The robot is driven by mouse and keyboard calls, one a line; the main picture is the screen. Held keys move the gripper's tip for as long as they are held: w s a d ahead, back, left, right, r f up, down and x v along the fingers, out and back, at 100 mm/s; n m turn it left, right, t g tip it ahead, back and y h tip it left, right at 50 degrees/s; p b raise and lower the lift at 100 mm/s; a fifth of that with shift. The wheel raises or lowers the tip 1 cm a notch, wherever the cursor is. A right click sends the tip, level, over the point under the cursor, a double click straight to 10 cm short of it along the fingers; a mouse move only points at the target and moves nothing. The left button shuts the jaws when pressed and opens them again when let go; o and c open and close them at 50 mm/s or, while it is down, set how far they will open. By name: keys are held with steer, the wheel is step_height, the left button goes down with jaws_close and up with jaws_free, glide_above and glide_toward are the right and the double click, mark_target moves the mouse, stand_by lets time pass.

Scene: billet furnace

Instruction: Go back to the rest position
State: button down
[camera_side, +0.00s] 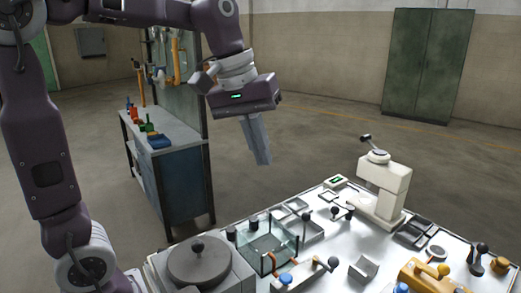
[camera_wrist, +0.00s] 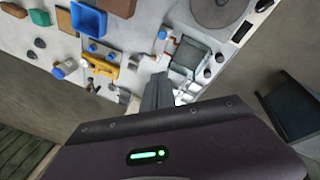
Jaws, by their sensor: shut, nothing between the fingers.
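My gripper (camera_side: 262,160) hangs in free air above and behind the far edge of the work table in the side view, pointing down with a slight tilt. Its two fingers are together with nothing between them. In the wrist view the shut fingers (camera_wrist: 158,92) point toward the table, and the dark gripper body with a green light fills the bottom. The gripper touches nothing.
The white table (camera_side: 330,268) carries a round-lidded furnace (camera_side: 199,262), a glass-walled box (camera_side: 268,246), a white press-like device (camera_side: 384,188) and a yellow tool (camera_side: 432,276). A blue bin (camera_wrist: 88,20) shows in the wrist view. A workbench (camera_side: 178,170) stands behind left.

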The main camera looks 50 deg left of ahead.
steer(key=shift+s, duration=0.1)
stand_by(0.3)
steer(key=s+f+m+t, duration=0.1)
steer(key=s+f+m, duration=0.1)
steer(key=s, duration=0.3)
steer(key=s+f+m+t+y, duration=0.1)
steer(key=s+f+m, duration=0.1)
steer(key=s, duration=0.4)
steer(key=s+d+f+m, duration=0.1)
steer(key=s+f+m, duration=0.1)
steer(key=s, duration=0.3)
steer(key=shift+s+f+m+t, duration=0.2)
steer(key=shift+f+m+t, duration=0.2)
steer(key=shift+m, duration=0.1)
